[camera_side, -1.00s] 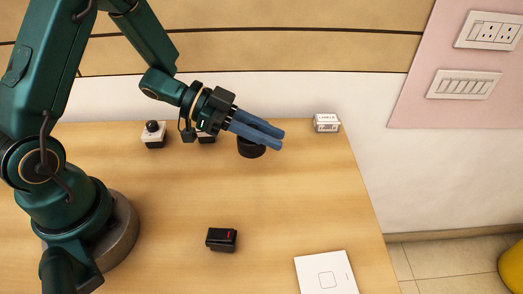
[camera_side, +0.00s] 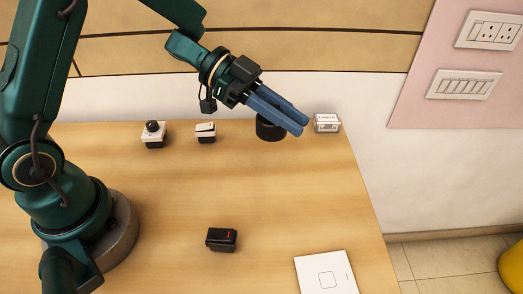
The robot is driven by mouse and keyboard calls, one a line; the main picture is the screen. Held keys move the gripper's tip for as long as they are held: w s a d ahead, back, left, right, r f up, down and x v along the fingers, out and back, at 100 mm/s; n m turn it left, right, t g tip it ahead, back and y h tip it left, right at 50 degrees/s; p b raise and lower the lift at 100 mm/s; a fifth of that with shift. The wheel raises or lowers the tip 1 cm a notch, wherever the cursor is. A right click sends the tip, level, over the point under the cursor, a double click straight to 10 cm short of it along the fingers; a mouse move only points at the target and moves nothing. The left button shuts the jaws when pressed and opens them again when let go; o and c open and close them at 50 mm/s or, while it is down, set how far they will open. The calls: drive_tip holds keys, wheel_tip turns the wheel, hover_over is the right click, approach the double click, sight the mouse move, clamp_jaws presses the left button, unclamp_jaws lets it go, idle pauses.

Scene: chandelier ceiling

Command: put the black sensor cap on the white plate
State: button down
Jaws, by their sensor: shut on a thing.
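My gripper (camera_side: 300,118) has blue fingers and is shut on the black sensor cap (camera_side: 268,130), a short round black piece. The cap shows beneath and beside the fingers, near the back edge of the table; part of it is hidden by them. The white plate (camera_side: 311,277), a flat square with a small rounded square outline in its middle, lies at the front right of the table, well in front of my gripper.
A black box with a red mark (camera_side: 221,239) lies left of the plate. A white block with a black knob (camera_side: 153,134), a small black-and-white piece (camera_side: 205,132) and a clear-white box (camera_side: 327,123) stand along the back. The table's middle (camera_side: 270,190) is clear.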

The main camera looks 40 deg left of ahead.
drive_tip(key=s+d+m+g, duration=0.4)
drive_tip(key=s+d, duration=0.1)
drive_tip(key=d, duration=0.5)
hover_over(344, 294)
drive_tip(key=shift+h, duration=0.3)
wheel_tip(344, 294, down, 6)
drive_tip(key=shift+a+f, duration=0.15)
drive_tip(key=shift+f, duration=0.25)
drive_tip(key=shift+d+f, duration=0.2)
drive_tip(key=shift+f, duration=1.8)
drive_tip(key=c, duration=0.8)
unclamp_jaws()
drive_tip(key=shift+f, duration=0.1)
